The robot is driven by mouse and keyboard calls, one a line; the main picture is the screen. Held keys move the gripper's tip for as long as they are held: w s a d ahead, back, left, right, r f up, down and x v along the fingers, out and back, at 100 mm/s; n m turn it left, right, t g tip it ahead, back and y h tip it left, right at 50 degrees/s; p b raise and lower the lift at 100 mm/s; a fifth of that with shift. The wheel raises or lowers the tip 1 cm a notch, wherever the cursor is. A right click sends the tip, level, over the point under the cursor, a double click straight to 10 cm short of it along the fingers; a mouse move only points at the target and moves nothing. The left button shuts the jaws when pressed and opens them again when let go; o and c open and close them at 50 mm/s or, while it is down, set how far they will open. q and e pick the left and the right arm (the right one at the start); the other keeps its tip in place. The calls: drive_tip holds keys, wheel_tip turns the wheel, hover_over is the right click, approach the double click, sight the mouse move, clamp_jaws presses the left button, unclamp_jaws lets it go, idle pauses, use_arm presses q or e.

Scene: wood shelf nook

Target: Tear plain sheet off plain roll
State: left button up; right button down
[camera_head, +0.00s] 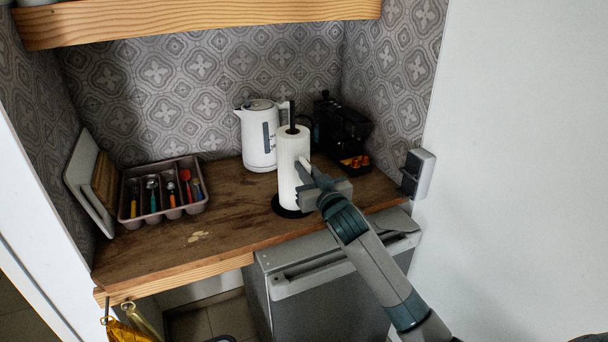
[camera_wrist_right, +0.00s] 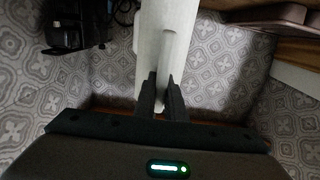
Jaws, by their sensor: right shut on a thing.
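The plain paper roll (camera_head: 290,168) stands upright on a black holder with a round black base (camera_head: 288,207) and a black post, near the front right of the wooden counter. My right gripper (camera_head: 304,172) reaches in from the lower right and is at the roll's right side. In the right wrist view the gripper (camera_wrist_right: 162,92) is shut on the plain sheet (camera_wrist_right: 168,50), a pale flap standing out from the roll (camera_wrist_right: 150,28). The sheet still looks joined to the roll, though the seam is hard to see. My left gripper is not in view.
A white kettle (camera_head: 259,136) stands just behind the roll. A black coffee machine (camera_head: 340,128) is behind it to the right. A cutlery tray (camera_head: 161,216) and leaning boards (camera_head: 90,178) are at the left. A wooden shelf (camera_head: 200,22) hangs above. The counter's middle is clear.

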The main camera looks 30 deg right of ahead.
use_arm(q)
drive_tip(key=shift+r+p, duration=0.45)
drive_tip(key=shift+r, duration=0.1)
use_arm(e)
drive_tip(key=shift+s, duration=1.1)
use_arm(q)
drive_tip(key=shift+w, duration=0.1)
use_arm(e)
drive_tip(key=shift+a, duration=0.15)
